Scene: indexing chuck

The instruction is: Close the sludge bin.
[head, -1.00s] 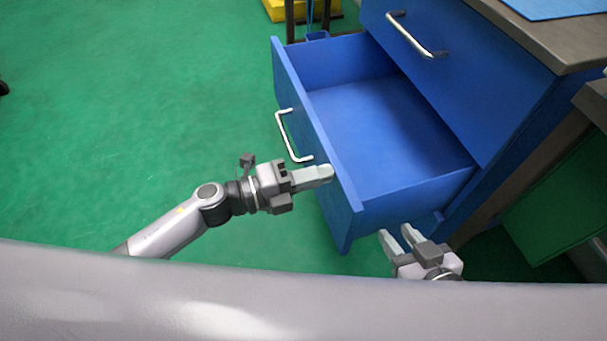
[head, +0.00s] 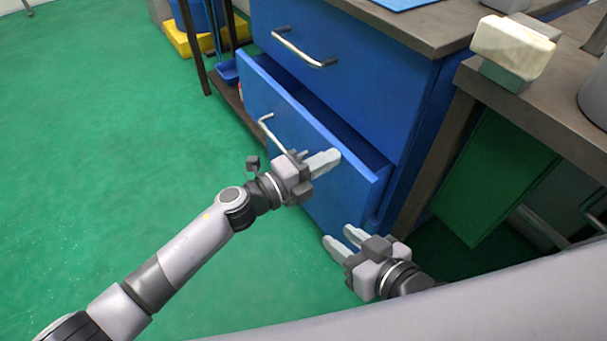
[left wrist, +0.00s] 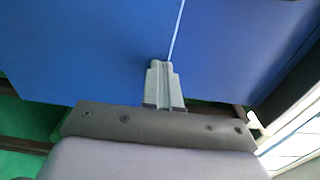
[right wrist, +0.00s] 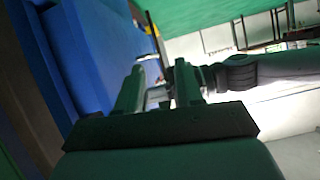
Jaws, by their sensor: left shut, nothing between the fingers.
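A blue drawer (head: 272,96), which I take as the sludge bin, stands partly out of the blue cabinet in the head view. A narrow strip of its inside shows. Its silver handle (head: 269,131) is on the front, its right end partly hidden by my left gripper. My left gripper (head: 333,161) is shut and empty, with its fingertips at the drawer front, right of the handle. In the left wrist view the closed fingers (left wrist: 160,75) lie before a blue panel; contact is unclear. My right gripper (head: 340,240) is open and empty, below the drawer's right corner.
A closed upper drawer with a silver handle (head: 305,52) sits above. At right stands a brown-topped bench (head: 545,105) with a cream block (head: 513,47). A dark rack (head: 240,105) and yellow base (head: 190,42) stand at the back left. Green floor (head: 110,140) is clear at left.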

